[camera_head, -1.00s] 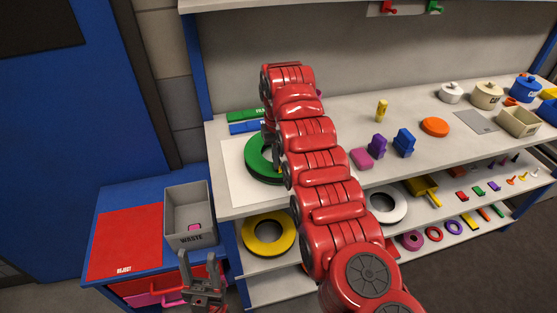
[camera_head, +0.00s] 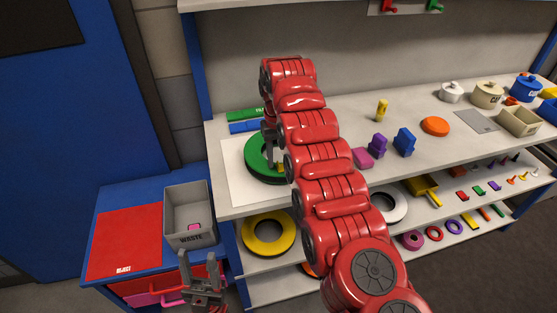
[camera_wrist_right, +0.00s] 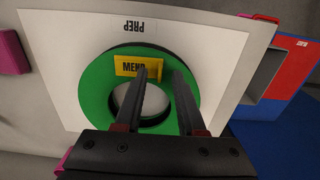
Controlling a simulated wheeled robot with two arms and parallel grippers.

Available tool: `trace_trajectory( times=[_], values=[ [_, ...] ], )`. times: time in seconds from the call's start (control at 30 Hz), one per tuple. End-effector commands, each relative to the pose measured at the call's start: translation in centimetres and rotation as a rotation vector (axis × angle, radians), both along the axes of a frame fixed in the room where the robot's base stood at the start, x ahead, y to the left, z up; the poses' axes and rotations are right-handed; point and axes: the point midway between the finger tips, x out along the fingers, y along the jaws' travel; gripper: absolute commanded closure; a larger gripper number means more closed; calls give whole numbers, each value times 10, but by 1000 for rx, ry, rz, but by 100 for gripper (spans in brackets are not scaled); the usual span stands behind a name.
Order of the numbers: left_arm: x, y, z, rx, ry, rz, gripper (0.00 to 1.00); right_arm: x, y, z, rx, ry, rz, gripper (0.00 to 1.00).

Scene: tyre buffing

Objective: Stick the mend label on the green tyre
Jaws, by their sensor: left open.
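The green tyre (camera_head: 257,160) lies flat on a white sheet on the bench, partly hidden by my right arm in the head view. In the right wrist view the tyre (camera_wrist_right: 97,90) has the yellow mend label (camera_wrist_right: 129,66) over its upper part, seemingly lying on its surface. My right gripper (camera_wrist_right: 166,72) is over the tyre, its fingers apart. One finger covers part of the label near its right end. Whether that finger touches the label is unclear. My left gripper (camera_head: 204,287) is open and empty, low in front of the blue cabinet.
A grey waste bin (camera_head: 190,215) and a red reject mat (camera_head: 125,242) are on the blue cabinet at left. Green and blue bars lie behind the tyre. Pink, purple and blue blocks (camera_head: 403,142) stand to the right. A yellow ring (camera_head: 249,243) lies on the shelf below.

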Motion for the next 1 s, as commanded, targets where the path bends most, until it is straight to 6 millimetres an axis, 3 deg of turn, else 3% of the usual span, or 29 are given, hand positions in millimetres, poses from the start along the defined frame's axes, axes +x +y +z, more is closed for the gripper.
trace_trajectory(
  times=[0.17, 0.2, 0.3, 0.7, 1.0],
  values=[
    [0, 0, -7, 0, 0, 0, 50, -1, -3, 21, -5, -1, -1, 61],
    [0, 0, 17, 0, 1, 0, 50, 0, -4, 44, -4, 0, -2, 61],
    [0, 0, 39, 0, -1, 0, 50, 0, -2, 69, -3, -3, 0, 61],
    [0, 0, 115, 0, 0, 0, 50, -1, -1, 144, -3, 0, 0, 61],
    [0, 0, 137, 0, 0, 0, 50, -1, -1, 164, -3, 0, 1, 61]
  ],
)
